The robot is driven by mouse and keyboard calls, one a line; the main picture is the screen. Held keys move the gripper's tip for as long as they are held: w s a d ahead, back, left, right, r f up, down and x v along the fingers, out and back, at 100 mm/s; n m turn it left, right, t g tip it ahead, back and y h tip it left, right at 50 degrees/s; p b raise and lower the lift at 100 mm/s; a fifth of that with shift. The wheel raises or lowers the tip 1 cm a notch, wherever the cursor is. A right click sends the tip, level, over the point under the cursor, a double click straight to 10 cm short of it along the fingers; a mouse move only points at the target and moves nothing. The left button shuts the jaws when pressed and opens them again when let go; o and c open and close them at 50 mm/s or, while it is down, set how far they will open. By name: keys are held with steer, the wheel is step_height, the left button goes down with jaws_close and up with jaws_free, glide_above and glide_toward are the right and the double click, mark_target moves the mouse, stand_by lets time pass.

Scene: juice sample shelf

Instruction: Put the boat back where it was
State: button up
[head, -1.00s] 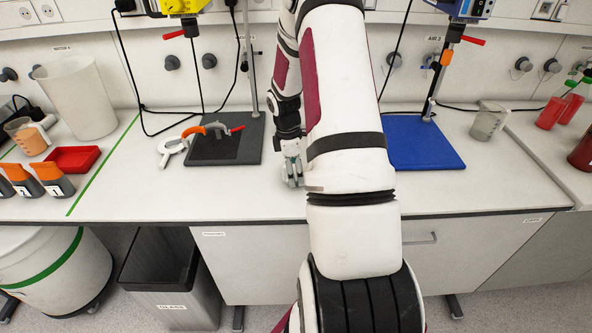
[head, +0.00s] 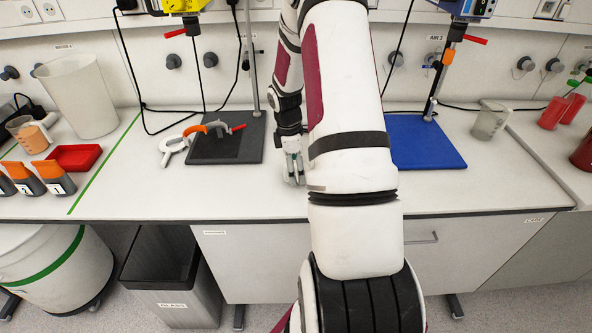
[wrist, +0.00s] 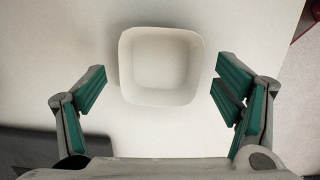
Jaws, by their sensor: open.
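The boat (wrist: 160,66) is a small white square dish with rounded corners. In the wrist view it lies upright on the pale worktop, seen from above. My gripper (wrist: 160,86) is open, with one green-padded finger on each side of the boat and a gap to it on both sides. I cannot tell how far the fingertips are above the worktop. In the head view my gripper (head: 293,170) points down at the bench near its front edge, and I cannot make out the boat there.
A dark stand base (head: 228,140) with a clamp lies left of my gripper, and a blue stand base (head: 424,143) lies to the right behind my arm. A red tray (head: 75,158), a large beaker (head: 80,95) and orange-topped containers (head: 55,177) stand at the left.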

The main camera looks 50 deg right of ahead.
step_height(320, 180, up, 11)
steer(key=a+r+m+t+h, duration=0.1)
steer(key=a+r+m+t, duration=0.25)
steer(key=a+r, duration=1.3)
steer(key=s+a+r+m+t+y, duration=0.1)
steer(key=s+a+r+m, duration=0.1)
steer(key=s+a, duration=0.4)
steer(key=s+a+r+m+t+y, duration=0.1)
steer(key=s+a+r+m+t, duration=0.1)
steer(key=s+a, duration=0.5)
steer(key=a+m, duration=0.1)
steer(key=a, duration=0.3)
steer(key=shift+a+r+b, duration=0.25)
steer(key=shift+r+b, duration=0.05)
steer(key=shift+b, duration=0.1)
steer(key=shift+w, duration=0.1)
